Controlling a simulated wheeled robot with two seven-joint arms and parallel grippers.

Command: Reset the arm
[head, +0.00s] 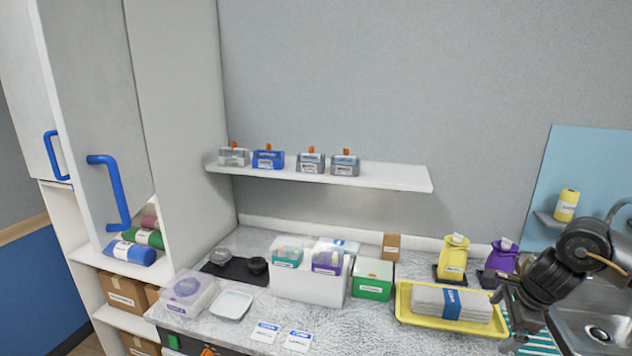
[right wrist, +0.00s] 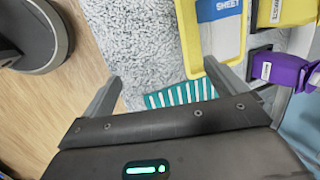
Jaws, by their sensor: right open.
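My right arm comes in at the right edge of the head view. Its gripper (head: 506,318) hangs over the front right of the counter, beside the yellow tray. In the right wrist view my right gripper (right wrist: 166,84) has its two fingers spread wide with nothing between them. Below them show the counter's front edge, the wooden floor and a teal striped cloth (right wrist: 180,94). My left arm and gripper are not in view.
The yellow tray (head: 404,312) with folded grey cloths is close to my right gripper. Yellow (head: 453,258) and purple (head: 502,257) bottles stand behind. A sink (head: 600,333) is at right. A white bin (head: 290,286) and green box (head: 372,287) stand mid-counter. A shelf (head: 390,181) hangs above.

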